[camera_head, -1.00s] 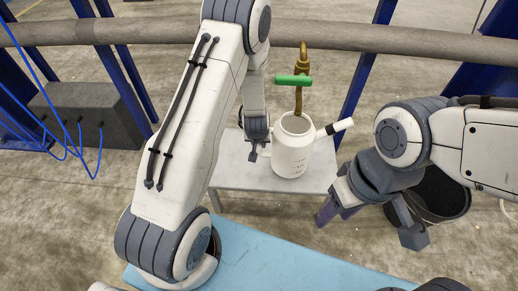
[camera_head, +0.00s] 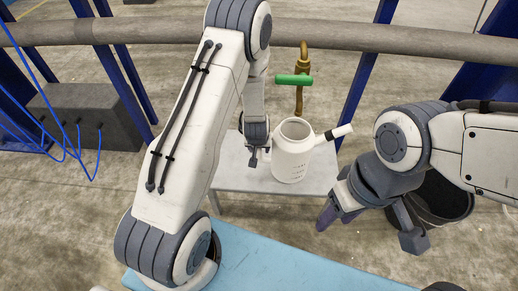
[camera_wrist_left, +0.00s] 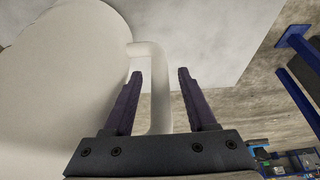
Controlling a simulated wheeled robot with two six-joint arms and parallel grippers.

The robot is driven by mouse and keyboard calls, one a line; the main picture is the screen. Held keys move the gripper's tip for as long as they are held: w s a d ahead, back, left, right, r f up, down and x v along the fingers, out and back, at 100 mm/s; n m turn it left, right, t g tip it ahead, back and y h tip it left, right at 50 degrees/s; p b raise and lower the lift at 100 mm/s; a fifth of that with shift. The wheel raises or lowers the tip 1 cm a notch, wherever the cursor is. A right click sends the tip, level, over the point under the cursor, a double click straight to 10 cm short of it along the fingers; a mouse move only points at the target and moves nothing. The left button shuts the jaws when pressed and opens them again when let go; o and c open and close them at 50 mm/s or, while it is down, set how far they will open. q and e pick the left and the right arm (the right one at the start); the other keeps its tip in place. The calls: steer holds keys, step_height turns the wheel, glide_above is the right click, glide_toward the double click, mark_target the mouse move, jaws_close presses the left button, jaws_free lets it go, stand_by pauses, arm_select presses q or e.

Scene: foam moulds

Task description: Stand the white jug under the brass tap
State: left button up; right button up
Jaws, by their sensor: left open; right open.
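The white jug (camera_head: 292,160) stands upright on a grey bench, its spout pointing right. The brass tap (camera_head: 299,97) with a green handle comes down from the pipe behind the jug, its lower end over or just behind the jug's mouth; depth is hard to judge. My left gripper (camera_head: 259,156) is at the jug's left side. In the left wrist view my left gripper (camera_wrist_left: 160,100) is open, with the jug's handle (camera_wrist_left: 159,95) between its two fingers and the jug body (camera_wrist_left: 65,85) to the left. My right gripper (camera_head: 366,232) is open and empty, right of the bench.
The grey bench (camera_head: 235,170) has bare room left of the jug. A black bucket (camera_head: 443,198) stands on the floor behind my right arm. A grey block with blue cables (camera_head: 88,115) is at the left. A light blue surface (camera_head: 270,262) lies in front. A thick pipe (camera_head: 410,42) crosses behind.

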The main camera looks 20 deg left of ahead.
arm_select(q)
steer(key=p+v, duration=0.5)
steer(key=v, duration=0.7)
steer(key=s+d+r+m+g+h, duration=0.1)
steer(key=s+d+r+m+h, duration=0.2)
steer(key=d+r, duration=0.35)
steer(key=s+d+r+m+g, duration=0.1)
steer(key=s+d+r+m, duration=0.1)
steer(key=s+d+r, duration=0.4)
steer(key=s+d+r+m+g, duration=0.1)
steer(key=s+r, duration=0.3)
steer(key=s, duration=0.4)
steer(key=s+d+r+m+g, duration=0.1)
steer(key=s+r+m, duration=0.3)
steer(key=s, duration=0.4)
steer(key=shift+m+y, duration=0.3)
steer(key=shift+y, duration=0.1)
steer(key=o, duration=0.7)
